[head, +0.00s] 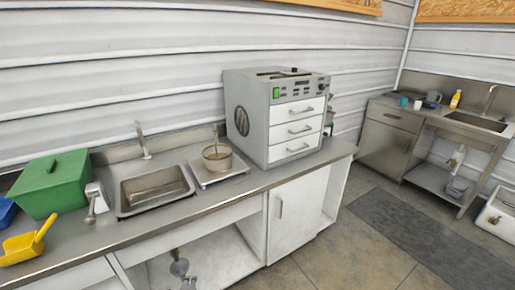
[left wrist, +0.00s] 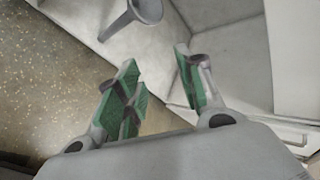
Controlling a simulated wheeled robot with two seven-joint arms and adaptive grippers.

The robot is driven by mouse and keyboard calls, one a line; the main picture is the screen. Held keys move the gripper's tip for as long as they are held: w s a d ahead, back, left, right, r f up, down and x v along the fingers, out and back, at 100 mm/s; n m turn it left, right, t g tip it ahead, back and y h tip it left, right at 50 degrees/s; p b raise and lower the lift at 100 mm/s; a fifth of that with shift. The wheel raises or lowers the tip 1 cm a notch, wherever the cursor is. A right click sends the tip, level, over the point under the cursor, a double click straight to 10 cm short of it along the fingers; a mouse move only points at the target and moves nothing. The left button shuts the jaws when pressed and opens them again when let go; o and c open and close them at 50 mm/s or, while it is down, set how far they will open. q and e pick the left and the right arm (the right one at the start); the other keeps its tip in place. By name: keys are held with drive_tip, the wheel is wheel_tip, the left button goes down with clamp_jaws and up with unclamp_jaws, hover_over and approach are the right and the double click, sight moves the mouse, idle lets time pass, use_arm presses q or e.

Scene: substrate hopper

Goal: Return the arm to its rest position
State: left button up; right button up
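My left gripper (left wrist: 160,88) shows in the left wrist view with its green-padded fingers spread apart and nothing between them. Beyond the fingers are a speckled floor (left wrist: 40,95), pale cabinet panels (left wrist: 225,50) and a grey, funnel-like fitting (left wrist: 146,10) at the top edge. In the head view neither of my arms nor grippers shows. The right gripper is in neither view.
The head view shows a counter (head: 235,188) with a green bin (head: 55,183), a yellow scoop (head: 22,248), a sink (head: 155,190), a bowl (head: 217,160) on a scale (head: 225,177), and a drawer machine (head: 275,115). A drain fitting (head: 180,267) hangs underneath.

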use_arm(q)
drive_tip(key=s+a+f+n+g+h, duration=0.1)
drive_tip(key=s+a+f+n+g, duration=0.15)
drive_tip(key=s+f+n, duration=0.5)
drive_tip(key=s+a+f+n+g+h, duration=0.1)
drive_tip(key=s+a+f+n+g, duration=0.2)
drive_tip(key=s+f, duration=0.75)
drive_tip(key=s+d+f+n+g, duration=0.1)
drive_tip(key=s+f, duration=0.2)
drive_tip(key=s, duration=0.6)
drive_tip(key=s+d+f+n+g, duration=0.1)
drive_tip(key=s+f+n, duration=0.1)
drive_tip(key=s, duration=0.8)
drive_tip(key=s+d+f+n+g, duration=0.1)
drive_tip(key=s+f, duration=0.4)
drive_tip(key=s, duration=0.5)
drive_tip(key=shift+w+n, duration=0.1)
drive_tip(key=shift+n, duration=0.15)
